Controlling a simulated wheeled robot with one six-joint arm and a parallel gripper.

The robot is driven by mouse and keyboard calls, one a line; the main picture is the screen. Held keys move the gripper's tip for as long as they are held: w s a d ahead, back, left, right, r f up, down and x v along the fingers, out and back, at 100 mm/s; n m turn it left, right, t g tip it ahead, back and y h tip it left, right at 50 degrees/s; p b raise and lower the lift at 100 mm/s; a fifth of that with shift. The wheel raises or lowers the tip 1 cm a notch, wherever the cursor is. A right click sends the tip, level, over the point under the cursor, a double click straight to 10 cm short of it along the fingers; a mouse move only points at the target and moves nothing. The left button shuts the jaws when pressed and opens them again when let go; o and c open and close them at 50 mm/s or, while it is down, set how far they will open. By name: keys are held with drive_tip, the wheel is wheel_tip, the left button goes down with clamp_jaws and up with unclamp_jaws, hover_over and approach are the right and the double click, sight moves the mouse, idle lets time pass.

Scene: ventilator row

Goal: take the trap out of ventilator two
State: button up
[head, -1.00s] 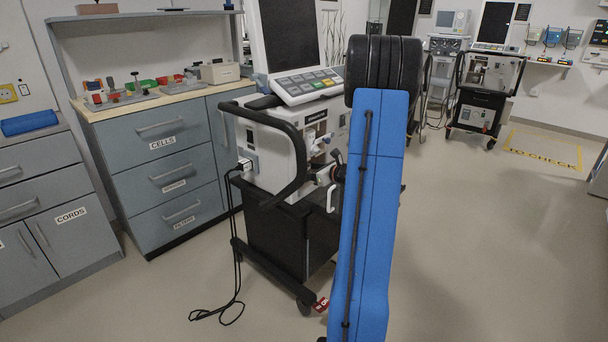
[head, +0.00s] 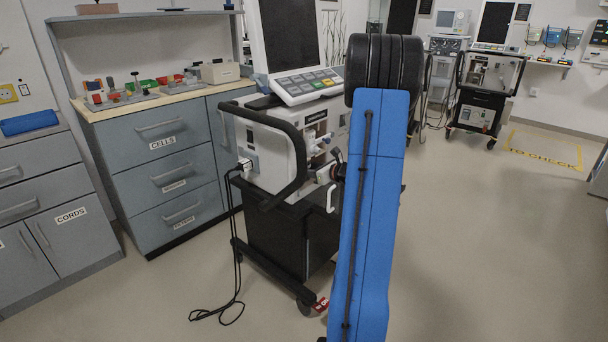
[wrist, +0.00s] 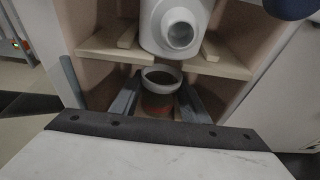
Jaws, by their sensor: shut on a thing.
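The trap (wrist: 160,84) is a small cup with a pale round rim and a reddish-brown lower body. It stands roughly upright between the two grey fingers of my gripper (wrist: 158,98) in the wrist view, and the fingers are shut on it. A white housing with a round port (wrist: 179,32) is just above and behind the cup; a gap shows between them. In the head view, the near ventilator (head: 270,150) stands mid-picture on a black wheeled cart. My blue arm hides its right side, and I cannot make out the trap or fingertips there.
A tan shelf ledge (wrist: 222,66) and side walls frame the cup closely. A black handle (head: 297,165) curves round the ventilator's front left. Grey drawers (head: 165,175) stand to the left. Another ventilator (head: 484,85) is at the back right. Open floor (head: 490,240) lies right.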

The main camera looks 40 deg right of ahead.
drive_tip(key=shift+r, duration=0.25)
drive_tip(key=shift+s, duration=0.15)
drive_tip(key=f+v, duration=0.3)
drive_tip(key=v, duration=0.9)
drive_tip(key=shift+s, duration=0.55)
idle(1.0)
drive_tip(key=shift+w+d+r, duration=0.1)
drive_tip(key=shift+d, duration=0.05)
